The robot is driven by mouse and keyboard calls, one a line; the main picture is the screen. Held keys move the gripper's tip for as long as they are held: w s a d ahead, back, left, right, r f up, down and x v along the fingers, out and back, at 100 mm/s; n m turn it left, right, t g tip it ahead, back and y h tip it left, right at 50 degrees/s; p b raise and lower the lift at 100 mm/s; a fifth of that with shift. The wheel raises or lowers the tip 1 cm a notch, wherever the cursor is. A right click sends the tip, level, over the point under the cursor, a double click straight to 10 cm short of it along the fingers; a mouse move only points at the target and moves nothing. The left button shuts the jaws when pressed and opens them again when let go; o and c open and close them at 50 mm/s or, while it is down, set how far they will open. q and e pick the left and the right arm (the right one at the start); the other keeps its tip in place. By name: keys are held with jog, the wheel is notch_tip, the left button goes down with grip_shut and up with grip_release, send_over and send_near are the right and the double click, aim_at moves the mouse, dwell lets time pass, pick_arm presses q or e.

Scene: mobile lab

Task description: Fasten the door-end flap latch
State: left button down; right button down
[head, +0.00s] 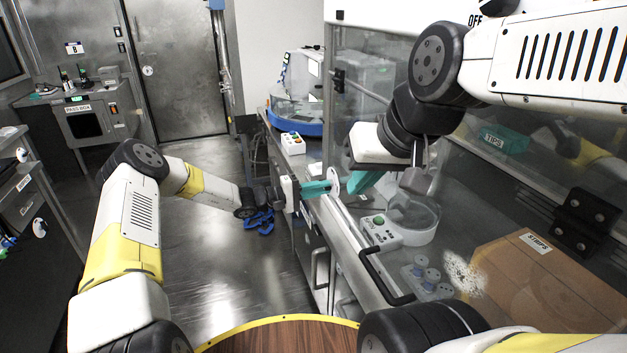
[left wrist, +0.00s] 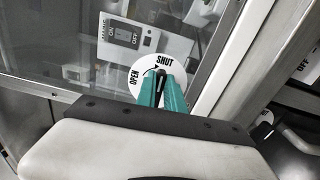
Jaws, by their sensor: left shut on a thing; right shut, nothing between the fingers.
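The flap latch shows in the left wrist view as a round white dial (left wrist: 125,85) marked OPEN and SHUT, with a curved arrow running from OPEN to SHUT. In the head view the dial (head: 333,174) is seen nearly edge-on at the cabinet's near end. My left gripper (head: 326,187) is shut on the latch's dark handle (left wrist: 160,88) in front of the dial. The teal fingers hide much of the handle, so its exact angle is hard to tell. My right gripper (head: 358,187) is shut and empty, pointing down close to the right of the dial.
The glass-fronted cabinet fills the right, with a STRIPS box (head: 540,270), a TIPS box (head: 503,138) and a device with a green button (head: 380,222) behind the glass. A black door handle (head: 385,280) juts out below. A round wooden table (head: 285,338) stands in front.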

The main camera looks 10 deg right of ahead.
pick_arm(q)
jog(key=shift+m, duration=0.4)
jog(key=c, duration=1.4)
grip_release()
jog(key=shift+c, duration=0.2)
jog(key=shift+a+f, duration=0.1)
jog(key=s+a, duration=0.1)
jog(key=a, duration=0.6)
jog(key=shift+s+a, duration=0.2)
jog(key=shift+s, duration=0.05)
